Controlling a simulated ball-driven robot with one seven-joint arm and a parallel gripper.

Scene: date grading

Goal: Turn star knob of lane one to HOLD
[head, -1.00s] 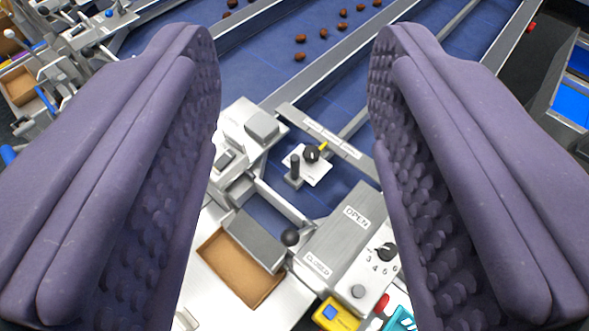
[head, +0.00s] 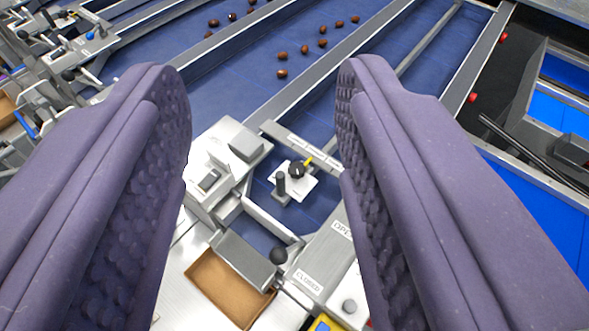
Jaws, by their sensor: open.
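A black knob (head: 297,169) with a yellow pointer sits on a small white plate (head: 306,186), beside a dark upright post (head: 281,184). I cannot tell for sure that it is lane one's star knob, and no HOLD mark is readable. A pale labelled strip (head: 300,145) runs just behind it, its lettering too small to read. My gripper (head: 262,85) is open and empty, with its two purple padded fingers wide apart. The knob shows between the fingers, nearer the right one, apparently beyond them and untouched.
A grey box with a black ball lever (head: 278,256) and a CLOSED label stands in front of the knob. A brown tray (head: 203,283) lies lower left. Blue lanes (head: 240,75) with several dates run behind; blue bins (head: 550,108) stand at right.

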